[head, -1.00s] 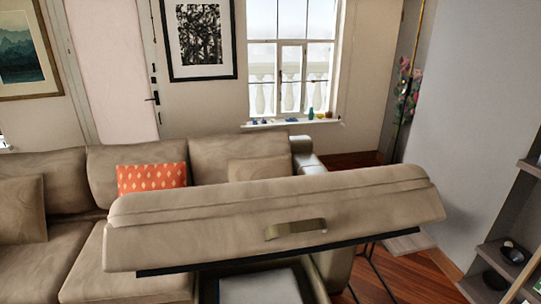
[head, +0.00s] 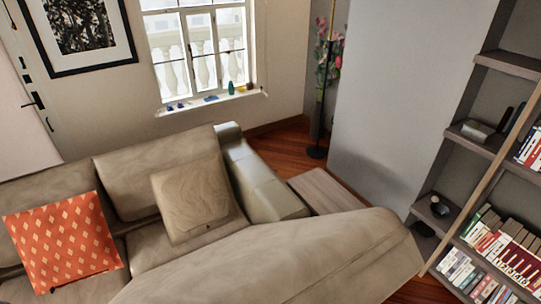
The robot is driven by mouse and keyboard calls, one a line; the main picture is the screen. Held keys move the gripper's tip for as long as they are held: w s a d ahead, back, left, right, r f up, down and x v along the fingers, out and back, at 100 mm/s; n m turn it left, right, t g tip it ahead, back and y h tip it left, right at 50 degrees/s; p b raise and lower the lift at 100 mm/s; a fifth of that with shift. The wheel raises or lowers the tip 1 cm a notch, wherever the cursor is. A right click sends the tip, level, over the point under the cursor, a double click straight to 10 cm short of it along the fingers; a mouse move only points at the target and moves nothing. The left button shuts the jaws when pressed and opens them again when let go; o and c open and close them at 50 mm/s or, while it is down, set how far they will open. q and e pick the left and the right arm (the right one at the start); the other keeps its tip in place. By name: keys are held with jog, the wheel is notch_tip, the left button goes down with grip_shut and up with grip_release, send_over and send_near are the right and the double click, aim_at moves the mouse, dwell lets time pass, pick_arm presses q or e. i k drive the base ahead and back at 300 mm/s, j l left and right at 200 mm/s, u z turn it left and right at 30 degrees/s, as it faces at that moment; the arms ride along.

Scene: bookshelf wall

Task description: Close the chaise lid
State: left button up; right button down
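The chaise lid (head: 310,262) is a thick beige padded slab at the bottom of the head view. It slants up from the lower left to a rounded end at the right. The bottom edge of the picture cuts it off, so its strap handle, underside and the box below it are hidden. How far it stands open cannot be told from this view. Neither of my grippers is in view.
Behind the lid is the beige sofa with an orange patterned pillow (head: 62,247) and a beige pillow (head: 199,198). A low wooden surface (head: 329,191) lies beyond the lid. A bookshelf (head: 466,157) stands close on the right.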

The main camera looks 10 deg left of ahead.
aim_at(378, 282)
jog(key=i+j+z, duration=0.45)
jog(key=j+z, duration=0.25)
jog(key=j, duration=0.3)
jog(key=i+j+z, duration=0.15)
jog(key=j+z, duration=0.25)
jog(key=j, duration=0.15)
jog(key=j+z, duration=0.35)
jog(key=j, duration=0.25)
jog(key=j+z, duration=0.35)
jog(key=j, duration=0.3)
jog(key=j+z, duration=0.35)
jog(key=j, duration=0.25)
jog(key=k+j+z, duration=0.25)
jog(key=j+z, duration=0.15)
jog(key=j, duration=0.15)
jog(key=k+j+z, duration=0.35)
jog(key=j, duration=0.2)
jog(key=i+j, duration=0.05)
jog(key=i, duration=0.05)
